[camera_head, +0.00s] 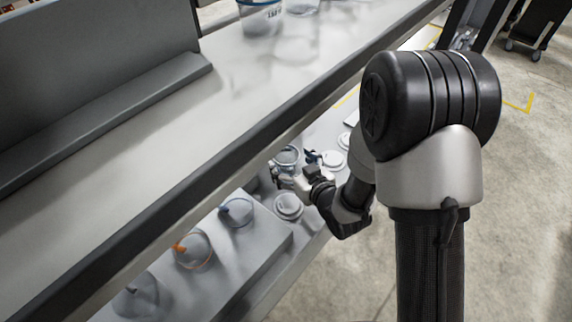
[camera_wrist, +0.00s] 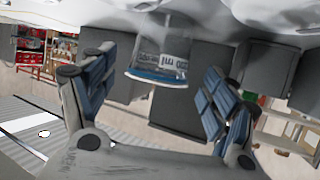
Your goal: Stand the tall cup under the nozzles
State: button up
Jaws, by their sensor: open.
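A clear cup (camera_wrist: 160,62) with a blue rim and printed marks shows upside down in the wrist view, between and beyond my fingers. It appears upright on a pale surface. In the head view a clear cup (camera_head: 287,155) stands at my gripper (camera_head: 292,165) on the lower level. My gripper is open, its blue-padded fingers on either side of the cup in the wrist view (camera_wrist: 157,88), with gaps to both. I cannot tell how deep the cup is between them. Nozzles are not clearly visible; round clear parts with a blue piece (camera_head: 237,210) and an orange piece (camera_head: 192,249) show lower left.
White round lids or cups (camera_head: 288,206) stand near my gripper, with others (camera_head: 333,160) behind. The dark-edged upper shelf (camera_head: 130,150) overhangs the lower level. Another blue-rimmed cup (camera_head: 260,18) stands on that shelf. Open floor (camera_head: 525,200) lies right.

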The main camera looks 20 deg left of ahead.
aim_at(286, 162)
jog(key=x, duration=0.2)
jog(key=shift+w+a+f, duration=0.2)
jog(key=shift+w+a, duration=0.05)
jog(key=shift+c, duration=0.4)
jog(key=c, duration=0.9)
jog(key=shift+r, duration=0.2)
jog(key=shift+c, duration=0.2)
